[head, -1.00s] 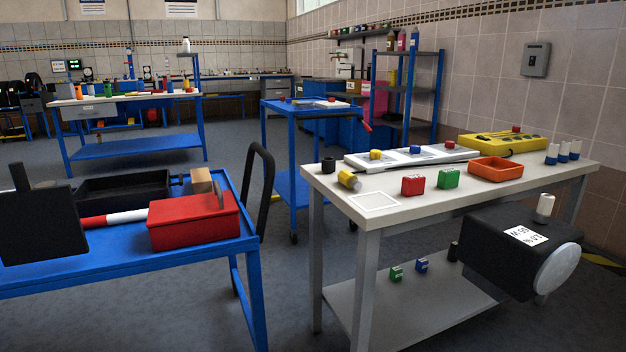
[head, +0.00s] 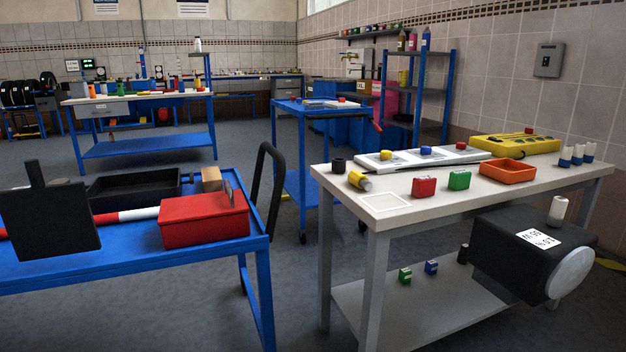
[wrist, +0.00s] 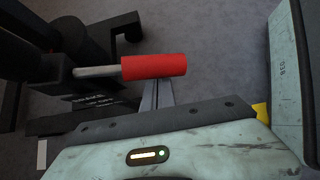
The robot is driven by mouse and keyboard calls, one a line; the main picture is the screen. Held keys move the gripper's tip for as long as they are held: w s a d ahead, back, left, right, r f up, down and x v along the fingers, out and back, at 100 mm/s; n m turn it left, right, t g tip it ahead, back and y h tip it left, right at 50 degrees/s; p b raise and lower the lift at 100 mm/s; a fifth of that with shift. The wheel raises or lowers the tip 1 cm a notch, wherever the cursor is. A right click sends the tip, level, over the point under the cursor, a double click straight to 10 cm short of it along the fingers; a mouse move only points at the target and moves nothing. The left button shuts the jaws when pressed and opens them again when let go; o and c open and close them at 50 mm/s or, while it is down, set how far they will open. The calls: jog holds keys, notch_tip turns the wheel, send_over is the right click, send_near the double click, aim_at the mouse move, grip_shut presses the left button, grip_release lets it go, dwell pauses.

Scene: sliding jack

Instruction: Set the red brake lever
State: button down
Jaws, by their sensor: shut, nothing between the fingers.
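The red brake lever (wrist: 153,66) shows in the wrist view as a red cylindrical grip on a short metal rod. The rod runs left into a dark block (wrist: 90,88) with faint white lettering, too small to read surely. The lever lies roughly level across the picture. My gripper (wrist: 157,84) shows as narrow grey fingers, shut and empty, just below the red grip's right part. I cannot tell whether the fingertips touch it; the grip covers whatever lies behind it. I cannot make out the lever or my gripper in the head view.
In the wrist view, a worn pale panel (wrist: 287,75) marked 038 stands at right, over grey floor. In the head view, a blue cart (head: 130,262) with a red box (head: 200,222) is at left, a grey workbench (head: 450,205) at right. Floor shows between them.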

jog(key=shift+s, duration=0.1)
jog(key=shift+r+p, duration=3.55)
jog(key=w+a+f+b, duration=0.3)
jog(key=w, duration=0.4)
jog(key=shift+w, duration=0.3)
